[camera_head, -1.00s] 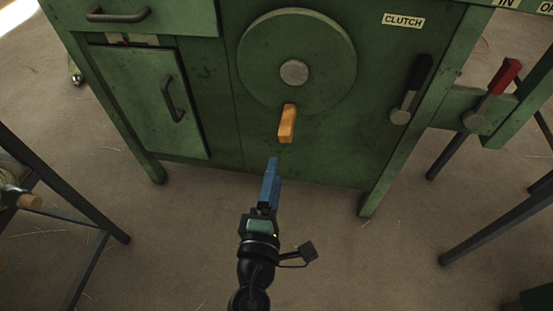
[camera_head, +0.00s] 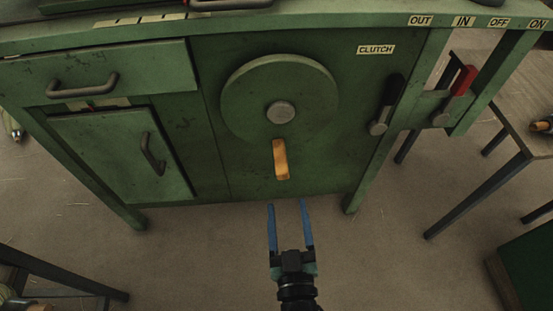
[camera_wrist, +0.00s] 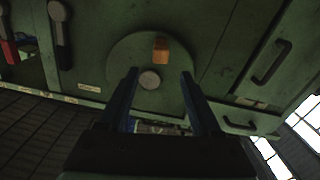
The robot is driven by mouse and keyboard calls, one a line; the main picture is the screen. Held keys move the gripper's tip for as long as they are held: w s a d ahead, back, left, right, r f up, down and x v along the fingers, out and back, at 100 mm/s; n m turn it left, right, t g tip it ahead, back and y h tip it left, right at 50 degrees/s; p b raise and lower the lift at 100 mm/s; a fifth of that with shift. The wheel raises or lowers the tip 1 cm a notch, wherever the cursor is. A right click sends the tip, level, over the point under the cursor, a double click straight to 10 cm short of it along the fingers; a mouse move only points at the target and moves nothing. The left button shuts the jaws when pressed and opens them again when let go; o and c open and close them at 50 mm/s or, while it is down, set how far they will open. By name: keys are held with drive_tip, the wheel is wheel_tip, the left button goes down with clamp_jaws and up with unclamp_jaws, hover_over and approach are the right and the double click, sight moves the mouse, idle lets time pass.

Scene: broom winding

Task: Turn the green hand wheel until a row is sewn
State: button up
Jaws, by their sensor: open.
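The round green hand wheel (camera_head: 300,88) is on the front of the green machine, with a grey hub (camera_head: 280,112) at its centre. Its wooden handle (camera_head: 280,159) sits at the bottom of the wheel in the head view. My gripper (camera_head: 288,204) is open and empty, below the handle and apart from it, its two blue fingers pointing toward the machine. In the wrist view the wheel (camera_wrist: 125,50) and its handle (camera_wrist: 160,50) show ahead, between and beyond the dark fingers (camera_wrist: 160,80).
A black clutch lever (camera_head: 388,105) is right of the wheel, under a CLUTCH label (camera_head: 376,49). A red-handled lever (camera_head: 455,95) is farther right. A drawer (camera_head: 115,75) and cabinet door (camera_head: 120,155) are on the left. Tables stand at both sides; the floor before the machine is clear.

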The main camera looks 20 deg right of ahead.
sight(281, 165)
drive_tip(key=b+x, duration=0.2)
drive_tip(key=x, duration=1)
drive_tip(key=shift+c, duration=0.3)
clamp_jaws()
idle(0.9)
